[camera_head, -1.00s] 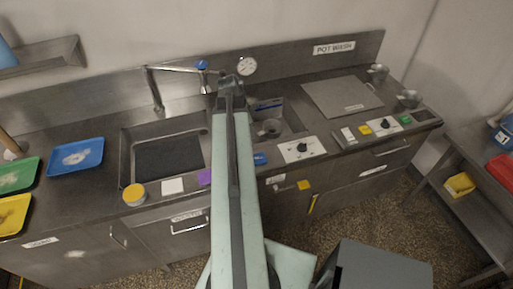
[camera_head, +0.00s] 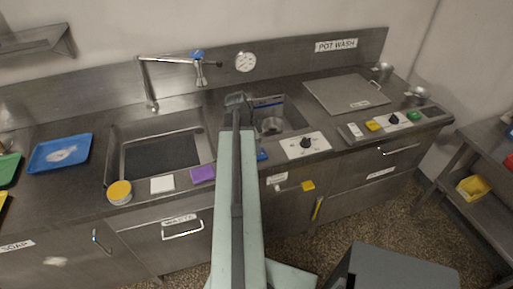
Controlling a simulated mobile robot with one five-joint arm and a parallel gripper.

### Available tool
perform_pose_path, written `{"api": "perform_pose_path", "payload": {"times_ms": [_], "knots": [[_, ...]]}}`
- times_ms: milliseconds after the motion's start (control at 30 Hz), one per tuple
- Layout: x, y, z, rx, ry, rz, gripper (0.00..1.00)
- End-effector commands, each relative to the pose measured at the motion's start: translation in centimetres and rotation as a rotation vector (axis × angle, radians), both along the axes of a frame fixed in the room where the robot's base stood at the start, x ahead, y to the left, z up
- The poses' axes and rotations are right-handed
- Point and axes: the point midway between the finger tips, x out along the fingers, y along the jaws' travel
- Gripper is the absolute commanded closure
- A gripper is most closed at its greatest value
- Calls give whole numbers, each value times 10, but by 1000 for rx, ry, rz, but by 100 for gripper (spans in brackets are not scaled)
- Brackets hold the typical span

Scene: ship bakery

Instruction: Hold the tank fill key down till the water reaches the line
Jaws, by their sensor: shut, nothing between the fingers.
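The small tank (camera_head: 292,117) is a recessed steel basin in the counter. A blue line (camera_head: 268,104) runs along its back wall, and a round metal piece (camera_head: 271,126) is inside. I cannot make out the water level. My gripper (camera_head: 236,99) is shut and empty, above the counter at the tank's left edge. A blue key or block (camera_head: 262,155) sits at the counter front, partly behind my arm. A control panel (camera_head: 383,140) at the right has white, yellow and green keys and a black knob. I cannot tell which key is the fill key.
A large sink (camera_head: 117,155) with a faucet (camera_head: 170,60) is left of my arm. A yellow-lidded jar (camera_head: 119,190), white and purple pads line the front edge. A flat lid (camera_head: 345,95) covers the counter at right.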

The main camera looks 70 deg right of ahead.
Motion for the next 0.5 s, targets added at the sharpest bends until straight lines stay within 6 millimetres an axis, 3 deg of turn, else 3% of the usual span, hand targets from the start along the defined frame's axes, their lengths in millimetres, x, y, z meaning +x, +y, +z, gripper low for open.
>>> {"api": "perform_pose_path", "payload": {"times_ms": [200,400,500], "knots": [[0,0,0,0,0,-1,100],[0,0,-23,1,0,-1,100],[-1,1,-23,5,0,-2,100]]}}
